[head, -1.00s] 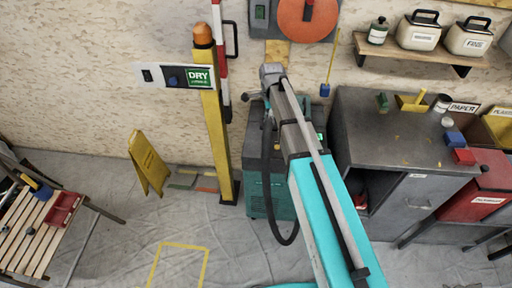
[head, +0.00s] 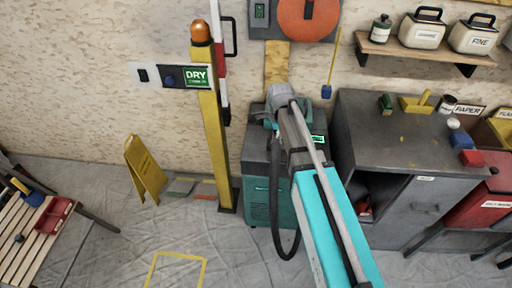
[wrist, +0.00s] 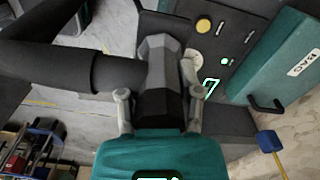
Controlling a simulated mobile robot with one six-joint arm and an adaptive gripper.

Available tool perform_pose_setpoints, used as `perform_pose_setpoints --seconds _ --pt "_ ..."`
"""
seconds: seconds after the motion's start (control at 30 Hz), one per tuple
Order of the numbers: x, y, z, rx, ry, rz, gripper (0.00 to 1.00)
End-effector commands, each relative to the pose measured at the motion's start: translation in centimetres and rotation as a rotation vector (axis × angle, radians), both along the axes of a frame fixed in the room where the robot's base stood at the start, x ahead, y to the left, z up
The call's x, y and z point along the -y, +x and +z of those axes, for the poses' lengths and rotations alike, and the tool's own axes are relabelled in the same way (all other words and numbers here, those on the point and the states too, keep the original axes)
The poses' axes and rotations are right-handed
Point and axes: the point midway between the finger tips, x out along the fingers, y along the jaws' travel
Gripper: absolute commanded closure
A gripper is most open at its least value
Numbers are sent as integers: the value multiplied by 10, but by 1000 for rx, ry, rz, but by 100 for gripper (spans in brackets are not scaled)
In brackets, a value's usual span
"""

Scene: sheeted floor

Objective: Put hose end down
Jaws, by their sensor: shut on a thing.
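The hose end (wrist: 162,62) is a grey faceted piece joined to a thick black hose (wrist: 115,72) that runs left in the wrist view. My gripper (wrist: 160,95) has its two grey fingers either side of the hose end's dark part and is shut on it. In the head view the black hose (head: 275,195) hangs in a loop in front of the teal and grey machine (head: 262,205). My arm reaches over the machine there, and the fingers are mostly hidden. The machine's panel (wrist: 228,45), with a yellow button and lit display, lies beyond the gripper in the wrist view.
A dark workbench cabinet (head: 405,150) stands right of the machine. A yellow post (head: 215,145) stands close on its left, with a yellow floor sign (head: 145,170) further left. A yellow outlined square (head: 178,256) marks clear sheeted floor at the front.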

Motion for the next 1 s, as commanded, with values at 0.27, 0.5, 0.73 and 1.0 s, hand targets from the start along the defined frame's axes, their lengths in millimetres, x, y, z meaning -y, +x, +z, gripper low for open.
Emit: perform_pose_setpoints --seconds 0.27,0.5,0.73,1.0 --pt "-17 20 -14 0 0 2 92" --pt "-44 52 -33 0 0 2 92" --pt "-65 75 -53 0 0 2 92" --pt "-79 91 -79 0 0 2 92"
